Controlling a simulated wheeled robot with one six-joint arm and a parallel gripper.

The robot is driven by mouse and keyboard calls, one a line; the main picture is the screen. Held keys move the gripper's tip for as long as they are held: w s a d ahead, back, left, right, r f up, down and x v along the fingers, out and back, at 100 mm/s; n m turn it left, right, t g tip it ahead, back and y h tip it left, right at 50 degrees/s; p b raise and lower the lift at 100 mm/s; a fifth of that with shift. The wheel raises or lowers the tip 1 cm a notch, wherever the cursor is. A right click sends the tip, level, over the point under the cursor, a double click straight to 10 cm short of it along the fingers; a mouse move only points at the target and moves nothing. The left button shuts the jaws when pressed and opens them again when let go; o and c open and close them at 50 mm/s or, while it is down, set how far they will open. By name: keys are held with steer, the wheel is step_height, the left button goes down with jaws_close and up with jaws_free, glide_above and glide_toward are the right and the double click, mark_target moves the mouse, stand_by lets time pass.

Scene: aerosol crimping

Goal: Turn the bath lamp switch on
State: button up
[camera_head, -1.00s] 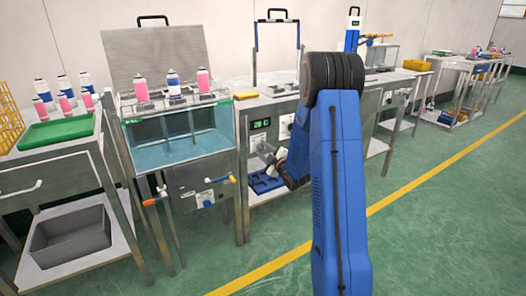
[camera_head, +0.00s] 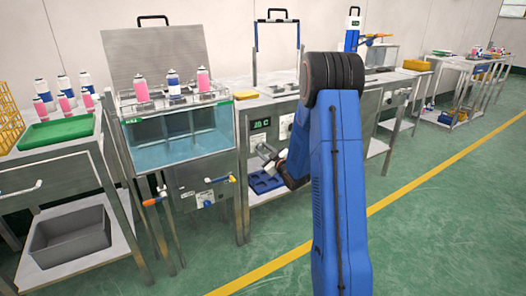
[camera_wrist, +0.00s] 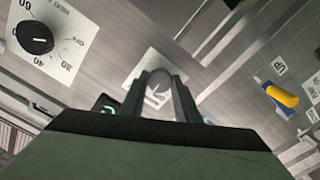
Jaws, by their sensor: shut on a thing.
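In the wrist view my gripper (camera_wrist: 167,98) is at a pale plate (camera_wrist: 152,68) on the metal control panel. Its two fingers are shut on a small grey switch (camera_wrist: 158,90), which is mostly hidden between them. The plate's lettering is too small and covered to read. In the head view my gripper (camera_head: 268,156) is at the panel under the bench, below the green temperature display (camera_head: 260,124).
A black dial (camera_wrist: 35,37) and a yellow lever (camera_wrist: 283,95) near an "UP" label flank the switch in the wrist view. A blue tray (camera_head: 264,184) lies on the shelf below my gripper. The green floor (camera_head: 450,190) at the right is clear.

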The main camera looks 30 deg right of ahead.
steer(key=m, duration=0.6)
steer(key=shift+m, duration=0.3)
stand_by(0.4)
steer(key=o, duration=1)
steer(key=shift+o, duration=0.2)
steer(key=shift+s, duration=0.1)
steer(key=s, duration=1.7)
steer(key=shift+s+d, duration=0.15)
steer(key=shift+d, duration=0.1)
